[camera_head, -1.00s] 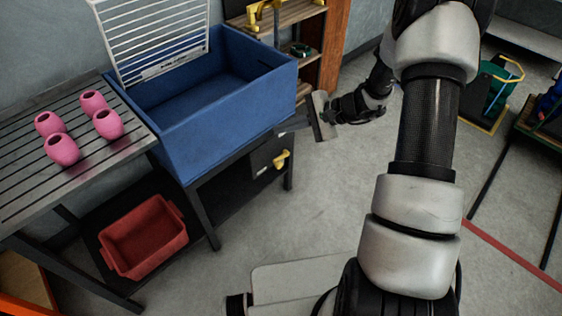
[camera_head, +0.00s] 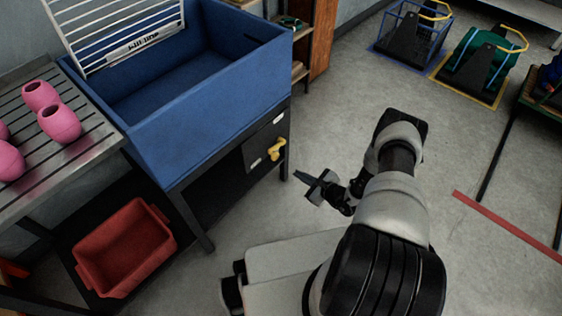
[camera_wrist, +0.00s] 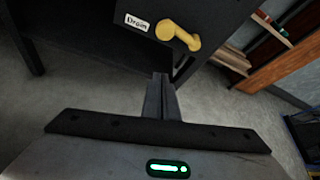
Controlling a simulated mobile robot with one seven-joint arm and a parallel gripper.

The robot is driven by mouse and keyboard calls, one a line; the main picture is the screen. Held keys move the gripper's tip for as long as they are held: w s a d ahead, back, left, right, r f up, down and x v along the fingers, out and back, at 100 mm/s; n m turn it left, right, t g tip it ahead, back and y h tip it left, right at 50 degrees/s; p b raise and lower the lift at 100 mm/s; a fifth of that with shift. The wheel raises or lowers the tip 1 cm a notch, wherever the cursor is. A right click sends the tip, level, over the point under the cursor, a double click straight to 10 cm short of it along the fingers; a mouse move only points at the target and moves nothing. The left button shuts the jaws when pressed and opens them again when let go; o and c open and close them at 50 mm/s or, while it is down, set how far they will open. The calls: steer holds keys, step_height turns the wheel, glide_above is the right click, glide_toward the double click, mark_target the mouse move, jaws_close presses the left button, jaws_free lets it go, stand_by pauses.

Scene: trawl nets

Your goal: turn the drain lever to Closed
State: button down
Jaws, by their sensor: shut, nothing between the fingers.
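The yellow drain lever (camera_head: 277,149) sits on a dark panel (camera_head: 262,140) under the right end of the blue tub. In the wrist view the lever (camera_wrist: 178,34) shows as a round hub with an arm reaching to the lower right, beside a white "Drain" label (camera_wrist: 137,22). Other position marks cannot be read. My gripper (camera_head: 300,176) is in front of the panel, to the right of and a little below the lever, apart from it. In the wrist view the fingers of my gripper (camera_wrist: 162,78) are together, empty, and point toward the panel below the lever.
The blue tub (camera_head: 190,115) stands on a dark frame with a white rack (camera_head: 115,30) at its back. A slatted table (camera_head: 95,140) with pink floats is at left. A red bin (camera_head: 125,250) sits on the lower shelf.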

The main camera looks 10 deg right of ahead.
mark_target(276, 147)
steer(key=b+x, duration=0.4)
steer(key=x, duration=0.6)
steer(key=shift+s+a+r, duration=0.1)
steer(key=shift+a+r, duration=0.1)
steer(key=shift+r, duration=0.45)
steer(key=shift+a+r, duration=0.25)
steer(key=shift+r, duration=0.4)
steer(key=shift+s+a+r, duration=0.1)
steer(key=shift+a+r, duration=0.1)
steer(key=shift+r, duration=0.45)
steer(key=shift+r+p, duration=0.15)
steer(key=shift+p, duration=0.2)
